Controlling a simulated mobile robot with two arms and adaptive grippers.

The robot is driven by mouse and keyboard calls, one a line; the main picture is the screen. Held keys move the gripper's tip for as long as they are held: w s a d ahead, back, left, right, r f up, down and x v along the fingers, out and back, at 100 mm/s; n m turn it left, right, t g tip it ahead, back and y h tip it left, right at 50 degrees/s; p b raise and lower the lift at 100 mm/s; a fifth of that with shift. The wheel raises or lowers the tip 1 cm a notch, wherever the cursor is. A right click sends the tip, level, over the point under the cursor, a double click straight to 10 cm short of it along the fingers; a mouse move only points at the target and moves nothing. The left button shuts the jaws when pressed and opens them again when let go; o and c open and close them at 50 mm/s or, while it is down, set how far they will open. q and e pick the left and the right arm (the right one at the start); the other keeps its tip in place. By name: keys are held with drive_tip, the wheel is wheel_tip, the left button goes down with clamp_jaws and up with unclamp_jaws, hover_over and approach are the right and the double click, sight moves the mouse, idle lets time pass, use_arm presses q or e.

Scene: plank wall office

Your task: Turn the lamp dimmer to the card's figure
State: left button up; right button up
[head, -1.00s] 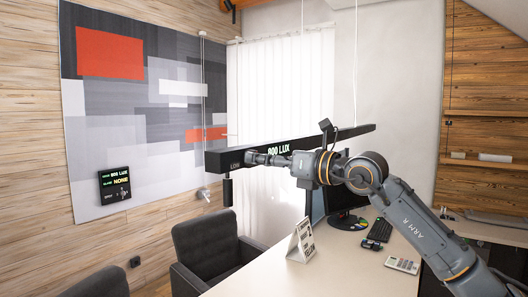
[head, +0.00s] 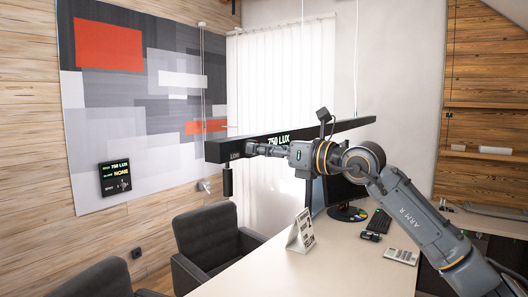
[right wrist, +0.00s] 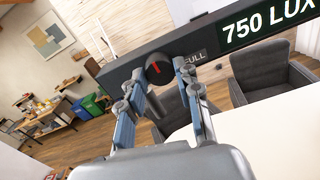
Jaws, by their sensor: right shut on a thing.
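The lamp (head: 330,128) is a long black bar hung on thin wires, its readout (head: 279,141) showing 750 LUX; the readout also shows in the right wrist view (right wrist: 268,24). The dimmer knob (right wrist: 158,69) is round and dark with a red pointer mark, on the bar beside the label FULL (right wrist: 195,57). My right gripper (head: 250,150) is at the bar's near end, shut on the knob; its fingers lie on either side of it in the right wrist view (right wrist: 160,84). The folded card (head: 301,232) stands on the desk; its figure is too small to read. My left gripper is out of view.
A black wall panel (head: 114,178) reads 750 LUX and NONE. A black cylinder (head: 227,181) hangs under the lamp's near end.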

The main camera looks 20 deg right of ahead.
drive_tip(key=shift+f+n+y+b, duration=0.1)
drive_tip(key=shift+n+y+b, duration=0.3)
drive_tip(key=shift+n+b, duration=4.65)
drive_tip(key=n+p, duration=0.5)
drive_tip(key=shift+n, duration=0.35)
drive_tip(key=o, duration=1.1)
drive_tip(key=shift+o, duration=0.2)
